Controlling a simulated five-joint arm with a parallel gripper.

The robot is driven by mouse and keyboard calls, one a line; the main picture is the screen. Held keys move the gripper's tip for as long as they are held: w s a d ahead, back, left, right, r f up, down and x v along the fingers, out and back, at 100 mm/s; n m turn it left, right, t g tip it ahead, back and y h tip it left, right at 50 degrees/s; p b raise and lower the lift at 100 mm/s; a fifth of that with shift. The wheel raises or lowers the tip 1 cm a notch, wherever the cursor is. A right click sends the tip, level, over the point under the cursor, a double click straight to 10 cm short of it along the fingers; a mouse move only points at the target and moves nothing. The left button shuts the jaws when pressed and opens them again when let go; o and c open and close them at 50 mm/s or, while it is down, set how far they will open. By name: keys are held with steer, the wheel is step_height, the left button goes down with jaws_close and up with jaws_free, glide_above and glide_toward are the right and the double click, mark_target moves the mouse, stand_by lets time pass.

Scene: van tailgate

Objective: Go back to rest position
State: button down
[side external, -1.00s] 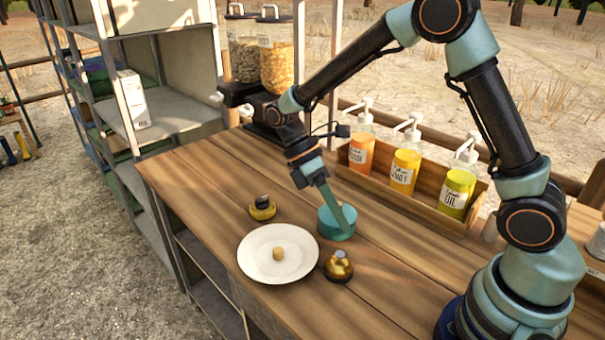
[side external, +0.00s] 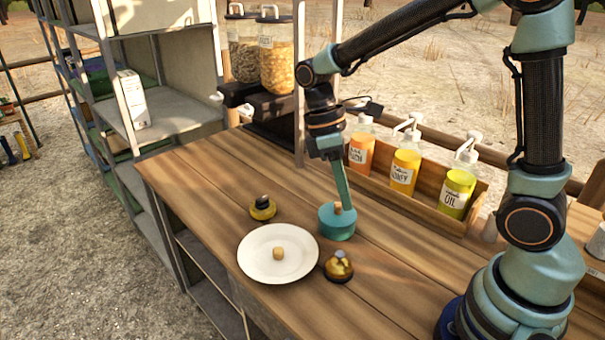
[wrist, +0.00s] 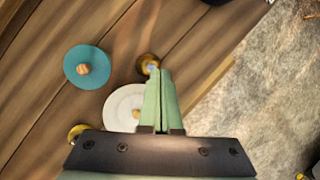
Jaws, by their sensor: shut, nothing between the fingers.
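My gripper (side external: 347,204) is shut and empty, its slim green fingers pointing down just beside the tan knob on top of a round teal pot (side external: 337,228). In the wrist view my fingers (wrist: 156,72) are together, and the teal pot (wrist: 82,52) lies to their left, apart from them. No object hangs from the fingers. In the side view the fingertips end at the pot's upper edge; I cannot tell their exact depth there.
A white plate (side external: 260,262) with a small tan piece stands beside the pot, between two small gold-and-dark items (side external: 262,210) (side external: 338,268). A wooden rack (side external: 422,202) of pump bottles lines the back. Shelving (side external: 170,105) stands left. The table's front left is clear.

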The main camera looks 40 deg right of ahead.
steer(key=s+d+r+m+t, duration=0.2)
steer(key=d+r+m+t, duration=0.1)
steer(key=r+m+t, duration=0.5)
steer(key=shift+d+r+t, duration=0.15)
steer(key=shift+d+t, duration=0.05)
steer(key=shift+t, duration=0.6)
steer(key=shift+s, duration=0.1)
